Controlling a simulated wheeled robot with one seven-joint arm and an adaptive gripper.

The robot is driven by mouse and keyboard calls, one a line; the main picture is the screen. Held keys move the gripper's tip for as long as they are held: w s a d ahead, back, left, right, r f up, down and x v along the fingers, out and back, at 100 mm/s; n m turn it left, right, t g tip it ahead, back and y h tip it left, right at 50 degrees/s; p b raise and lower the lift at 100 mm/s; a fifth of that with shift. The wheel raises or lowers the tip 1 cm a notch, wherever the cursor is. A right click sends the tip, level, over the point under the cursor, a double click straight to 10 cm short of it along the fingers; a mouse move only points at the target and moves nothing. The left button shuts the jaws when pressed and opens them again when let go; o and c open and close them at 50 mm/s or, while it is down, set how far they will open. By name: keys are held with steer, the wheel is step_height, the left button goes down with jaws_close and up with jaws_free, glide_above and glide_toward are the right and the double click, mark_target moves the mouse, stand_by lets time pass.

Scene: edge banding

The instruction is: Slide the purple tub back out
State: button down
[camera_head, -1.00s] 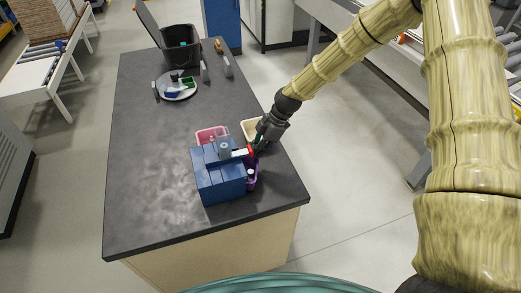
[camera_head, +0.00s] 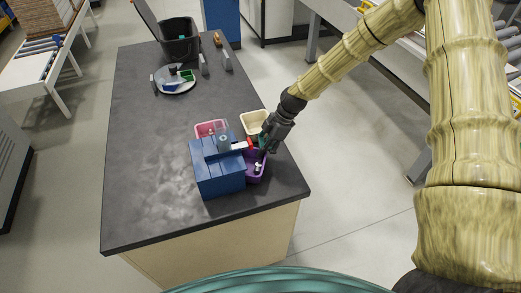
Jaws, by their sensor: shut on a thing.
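The purple tub (camera_head: 257,171) is on the dark table at the right side of the blue box-like unit (camera_head: 218,177). Its open top shows, with small pale items inside. Its left part is hidden by the blue unit. My gripper (camera_head: 264,150) reaches down from the upper right and is shut on the tub's far right rim. The fingertips are small and dark here, so the exact grip is hard to see.
A pink tub (camera_head: 205,130) stands behind the blue unit, and a cream tub (camera_head: 252,121) stands close behind my gripper. A red-tipped white piece (camera_head: 240,146) juts from the unit's top. The table right of the purple tub is clear up to its edge.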

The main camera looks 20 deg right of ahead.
steer(key=shift+w+d+r, duration=0.1)
steer(key=shift+w+d, duration=0.05)
steer(key=shift+d, duration=0.15)
steer(key=shift+w+d, duration=0.2)
steer(key=shift+d, duration=3.25)
steer(key=shift+a+r+p, duration=0.2)
steer(key=shift+r+p, duration=0.1)
steer(key=shift+r, duration=0.55)
steer(key=shift+a+r+p, duration=0.25)
steer(key=shift+r+p, duration=0.05)
steer(key=shift+r, duration=0.6)
steer(key=shift+a+r+p, duration=0.2)
steer(key=shift+r+p, duration=0.1)
steer(key=shift+r, duration=0.55)
